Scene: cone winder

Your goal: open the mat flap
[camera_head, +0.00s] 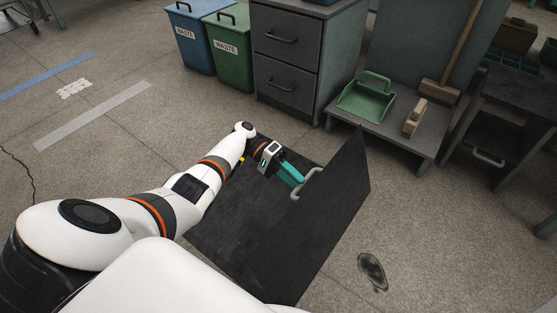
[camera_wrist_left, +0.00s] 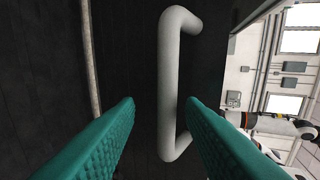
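The dark mat (camera_head: 225,230) lies on the floor under my left arm. Its black flap (camera_head: 335,205) stands raised, tilted up along the mat's right side. A grey bar handle (camera_head: 312,178) is fixed on the flap's face. My left gripper (camera_head: 297,178) has teal fingers and reaches to the handle. In the left wrist view the handle (camera_wrist_left: 172,85) shows between the two spread fingers, nearer the right one, with the black flap (camera_wrist_left: 130,60) behind it. The fingers do not look closed on the bar. My right gripper does not show.
A grey drawer cabinet (camera_head: 305,50) stands behind the flap, with green (camera_head: 232,55) and blue (camera_head: 188,35) waste bins to its left. A low bench (camera_head: 385,135) holds a green dustpan (camera_head: 367,98) and brush (camera_head: 415,117). A dark stain (camera_head: 372,270) marks the open floor at right.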

